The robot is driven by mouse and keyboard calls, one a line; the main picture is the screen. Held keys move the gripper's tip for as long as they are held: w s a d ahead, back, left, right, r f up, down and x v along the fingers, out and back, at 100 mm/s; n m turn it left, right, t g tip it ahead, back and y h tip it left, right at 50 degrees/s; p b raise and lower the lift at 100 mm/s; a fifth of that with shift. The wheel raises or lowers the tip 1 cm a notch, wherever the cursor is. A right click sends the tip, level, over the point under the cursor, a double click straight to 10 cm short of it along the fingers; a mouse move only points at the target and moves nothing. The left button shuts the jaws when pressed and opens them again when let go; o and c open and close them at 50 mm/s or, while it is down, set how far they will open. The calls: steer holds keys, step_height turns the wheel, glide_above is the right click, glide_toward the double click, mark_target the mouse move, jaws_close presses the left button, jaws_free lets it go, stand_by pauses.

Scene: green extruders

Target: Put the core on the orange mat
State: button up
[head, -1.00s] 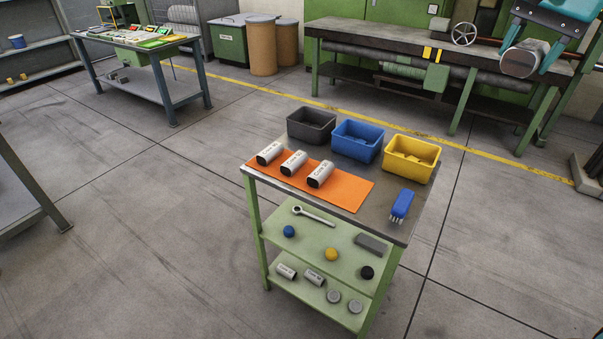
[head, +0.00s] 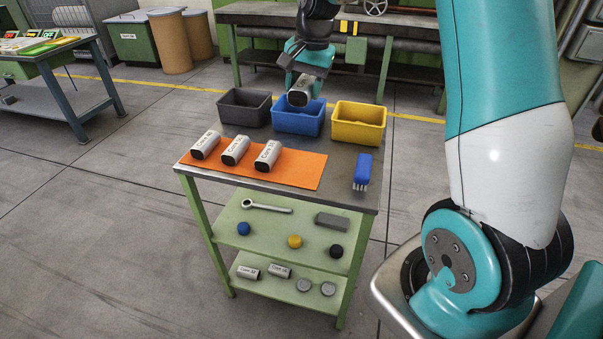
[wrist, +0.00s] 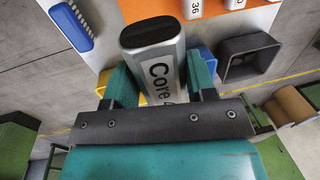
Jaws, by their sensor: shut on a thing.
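My gripper (head: 303,84) is shut on a silver core (head: 299,97) with a dark end, held above the blue bin at the back of the cart. In the wrist view the core (wrist: 160,65) sits between my two teal fingers, with "Core" and a partly hidden number on its side. The orange mat (head: 300,172) lies on the front left of the cart top. Three similar cores lie on it in a row: a left one (head: 206,144), a middle one (head: 236,151) and a right one (head: 267,156). The right part of the mat is bare.
A dark grey bin (head: 245,107), a blue bin (head: 298,118) and a yellow bin (head: 358,124) stand along the back of the cart. A blue brush (head: 362,170) lies right of the mat. Lower shelves hold a wrench (head: 266,206), balls and more cylinders.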

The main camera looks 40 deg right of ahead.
mark_target(302, 169)
step_height(302, 169, down, 21)
steer(key=shift+r+p, duration=0.15)
steer(key=shift+p, duration=0.9)
steer(key=shift+f, duration=0.2)
steer(key=o, duration=1.2)
steer(key=shift+c, duration=0.2)
steer(key=shift+r, duration=0.15)
